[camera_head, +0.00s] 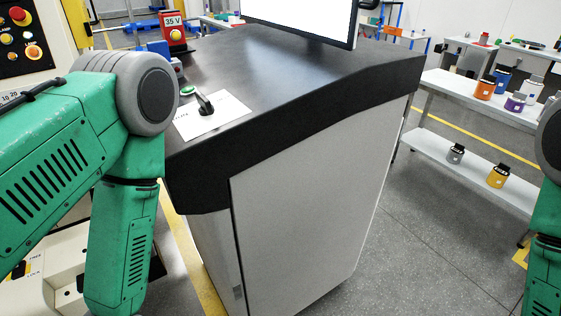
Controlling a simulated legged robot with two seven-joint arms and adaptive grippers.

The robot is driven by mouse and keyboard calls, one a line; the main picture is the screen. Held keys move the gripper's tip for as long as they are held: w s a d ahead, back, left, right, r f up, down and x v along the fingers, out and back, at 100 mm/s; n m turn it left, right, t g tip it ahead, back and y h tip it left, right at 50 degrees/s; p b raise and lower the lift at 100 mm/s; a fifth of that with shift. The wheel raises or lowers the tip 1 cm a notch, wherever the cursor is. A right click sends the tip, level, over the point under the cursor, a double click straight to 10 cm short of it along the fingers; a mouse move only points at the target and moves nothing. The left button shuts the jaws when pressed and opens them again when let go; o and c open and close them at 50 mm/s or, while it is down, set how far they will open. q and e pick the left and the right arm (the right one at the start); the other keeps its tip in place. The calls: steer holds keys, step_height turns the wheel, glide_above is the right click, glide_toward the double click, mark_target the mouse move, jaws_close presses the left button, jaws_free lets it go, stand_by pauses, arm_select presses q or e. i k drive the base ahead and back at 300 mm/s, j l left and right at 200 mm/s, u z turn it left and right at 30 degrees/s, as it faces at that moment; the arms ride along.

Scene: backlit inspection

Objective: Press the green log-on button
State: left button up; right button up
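A small green button (187,90) sits on the dark top of a console (262,57), close to its left edge. A black lever-like switch (206,104) stands just right of it on a white label sheet (224,112). The label's writing is too small to read. My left arm's green links and grey joint fill the left side, with the grey joint just left of the button. Its forearm runs down out of the picture, so my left gripper is not seen. My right arm shows only at the right edge, and its gripper is also out of view.
A monitor (304,17) stands at the console's back. A red box marked 35 V (174,32) is at the back left, near a control panel (24,38) with a red knob. White shelves (475,99) with coloured containers stand right. Open floor (430,215) lies between.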

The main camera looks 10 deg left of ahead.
mark_target(188, 89)
steer(key=k+j, duration=0.1)
steer(key=j, duration=0.3)
steer(key=k+j, duration=0.15)
steer(key=j, duration=0.3)
steer(key=k+j, duration=0.1)
steer(key=j, duration=0.3)
